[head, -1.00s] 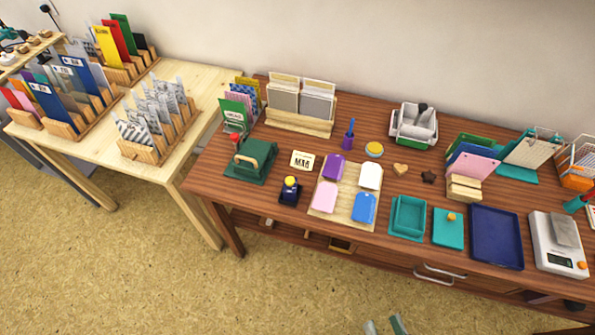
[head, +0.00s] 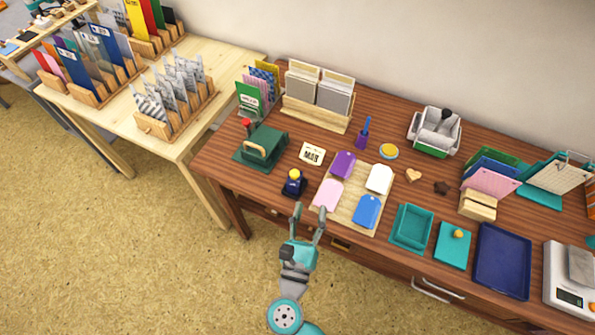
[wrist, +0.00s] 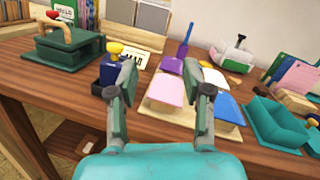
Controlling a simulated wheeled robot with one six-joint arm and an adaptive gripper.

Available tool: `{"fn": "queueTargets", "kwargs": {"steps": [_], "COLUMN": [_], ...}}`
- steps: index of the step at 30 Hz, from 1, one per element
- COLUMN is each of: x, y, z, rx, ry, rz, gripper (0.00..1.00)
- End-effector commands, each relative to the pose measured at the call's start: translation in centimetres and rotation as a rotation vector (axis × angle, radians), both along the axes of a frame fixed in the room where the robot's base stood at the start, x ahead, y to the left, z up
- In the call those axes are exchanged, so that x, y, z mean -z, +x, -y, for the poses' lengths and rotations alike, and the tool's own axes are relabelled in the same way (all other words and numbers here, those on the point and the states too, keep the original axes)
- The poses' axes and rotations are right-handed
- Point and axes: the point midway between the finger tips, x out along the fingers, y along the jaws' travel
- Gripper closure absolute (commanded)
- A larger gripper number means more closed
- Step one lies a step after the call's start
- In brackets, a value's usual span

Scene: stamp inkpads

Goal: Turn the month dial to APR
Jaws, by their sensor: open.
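A small dark-blue device with a yellow knob on top (head: 293,183) stands upright near the front edge of the brown desk. I take it for the month dial. In the wrist view it (wrist: 112,68) is just left of my left finger and partly hidden by it. A cream card (head: 312,154) behind it bears dark letters that look like MAR; it also shows in the wrist view (wrist: 132,58). My gripper (head: 310,208) is open and empty, in front of the desk edge, apart from the device. The fingers also show in the wrist view (wrist: 160,72).
A wooden board (head: 352,222) with purple, white, pink and blue pads lies right of the device. Teal trays (head: 411,228) are farther right. A narrow strip of desk around the device is clear.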

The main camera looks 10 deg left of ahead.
Motion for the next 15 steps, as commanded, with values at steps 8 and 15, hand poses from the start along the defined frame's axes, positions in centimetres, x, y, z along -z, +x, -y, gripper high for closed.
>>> {"fn": "queueTargets", "kwargs": {"steps": [8, 15], "x": [1.3, 1.4], "y": [1.1, 3.1], "z": [-6.0, -6.0], "rx": [-0.03, -0.027], "ry": [0.282, 0.3], "rz": [-0.079, -0.084], "gripper": [0.5, 0.5]}}
